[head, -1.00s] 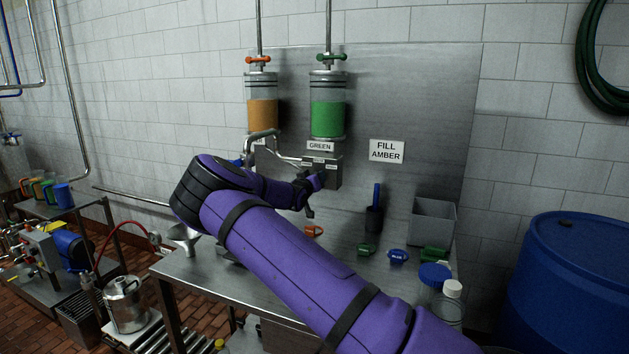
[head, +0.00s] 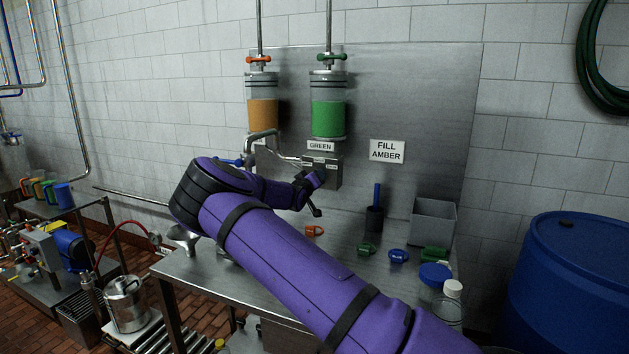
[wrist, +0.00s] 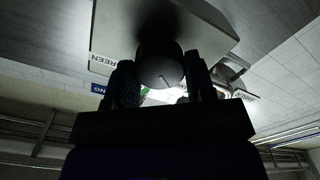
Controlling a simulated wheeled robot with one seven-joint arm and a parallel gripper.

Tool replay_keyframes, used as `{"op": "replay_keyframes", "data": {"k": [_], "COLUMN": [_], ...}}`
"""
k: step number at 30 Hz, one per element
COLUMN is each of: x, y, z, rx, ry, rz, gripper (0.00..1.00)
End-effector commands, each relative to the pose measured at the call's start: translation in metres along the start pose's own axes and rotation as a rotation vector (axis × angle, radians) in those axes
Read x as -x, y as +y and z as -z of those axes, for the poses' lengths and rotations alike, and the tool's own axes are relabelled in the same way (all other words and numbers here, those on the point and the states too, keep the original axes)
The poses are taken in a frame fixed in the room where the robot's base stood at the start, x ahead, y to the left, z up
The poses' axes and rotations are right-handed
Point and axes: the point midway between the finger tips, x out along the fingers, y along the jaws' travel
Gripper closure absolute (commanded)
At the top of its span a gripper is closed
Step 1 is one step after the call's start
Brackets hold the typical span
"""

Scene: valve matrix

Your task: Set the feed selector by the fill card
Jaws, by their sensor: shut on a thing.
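The amber cylinder (head: 263,112) and the green cylinder (head: 328,118) hang on the steel backplate. The white fill card (head: 387,151) reads "FILL AMBER". The grey selector box (head: 328,172) sits below the GREEN label (head: 320,146), with small labels on it. My gripper (head: 312,181) is at the box's front, partly hidden by its own wrist. In the wrist view, a dark round knob (wrist: 158,68) sits between my two fingers, which are shut on it. The knob's pointing direction cannot be told.
The steel table (head: 240,276) carries an orange clip (head: 314,231), a green piece (head: 366,249), a blue piece (head: 398,256), a dark cup (head: 374,218) and a grey bin (head: 433,221). A blue lever (head: 228,161) shows left of the spout. A blue drum (head: 566,280) stands at right.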

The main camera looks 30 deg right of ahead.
Motion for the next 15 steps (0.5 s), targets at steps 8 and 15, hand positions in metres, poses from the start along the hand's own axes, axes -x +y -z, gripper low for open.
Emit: {"op": "replay_keyframes", "data": {"k": [8,15], "x": [0.0002,0.0054], "y": [-0.0005,-0.0008], "z": [-0.0003,0.0002], "rx": [0.000,-0.001], "ry": [0.000,0.000], "rz": [0.001,0.001], "gripper": [0.25,0.25]}}
